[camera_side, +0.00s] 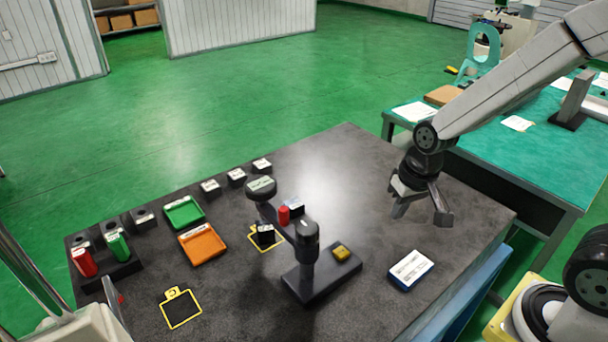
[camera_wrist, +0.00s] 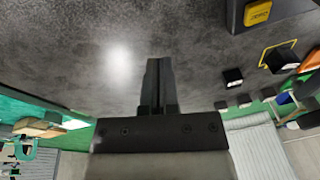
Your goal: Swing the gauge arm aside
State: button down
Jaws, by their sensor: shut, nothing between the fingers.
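The gauge stand has a black base (camera_side: 318,281) and an upright post (camera_side: 306,245). Its gauge arm (camera_side: 275,212) reaches from the post toward the back left and carries a round gauge head (camera_side: 262,187). The head hangs over a small dark block (camera_side: 265,235) on a yellow-outlined spot. A yellow block (camera_side: 341,252) sits on the base; it also shows in the wrist view (camera_wrist: 257,13). My gripper (camera_side: 424,195) is above the right part of the table, well apart from the gauge arm. In the wrist view its fingers (camera_wrist: 155,62) are together and empty.
Green (camera_side: 184,212) and orange (camera_side: 203,244) trays lie on the left. A rack (camera_side: 105,267) holds red and green cylinders. A white-topped blue box (camera_side: 410,270) lies right of the stand. The black table (camera_side: 345,165) is clear at the back right. A second table (camera_side: 535,160) stands behind.

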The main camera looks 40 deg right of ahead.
aim_at(273, 192)
jog(key=w+a+r+m+g+y, duration=0.1)
jog(key=w+a+r+m+y, duration=0.1)
jog(key=w+m, duration=0.5)
jog(key=w+a+r+m+g+y, duration=0.1)
jog(key=w+a+r+m+y, duration=0.2)
jog(key=w, duration=0.8)
notch_tip(273, 192, up, 2)
jog(key=m+y, duration=0.3)
jog(key=m, duration=0.1)
jog(key=shift+w+r+m, duration=0.25)
jog(key=shift+w+m, duration=0.15)
jog(key=shift+a+f, duration=0.1)
jog(key=x, duration=0.9)
jog(key=shift+a, duration=0.2)
jog(key=shift+a+f, duration=0.15)
jog(key=shift+a, duration=2.05)
jog(key=shift+a, duration=0.15)
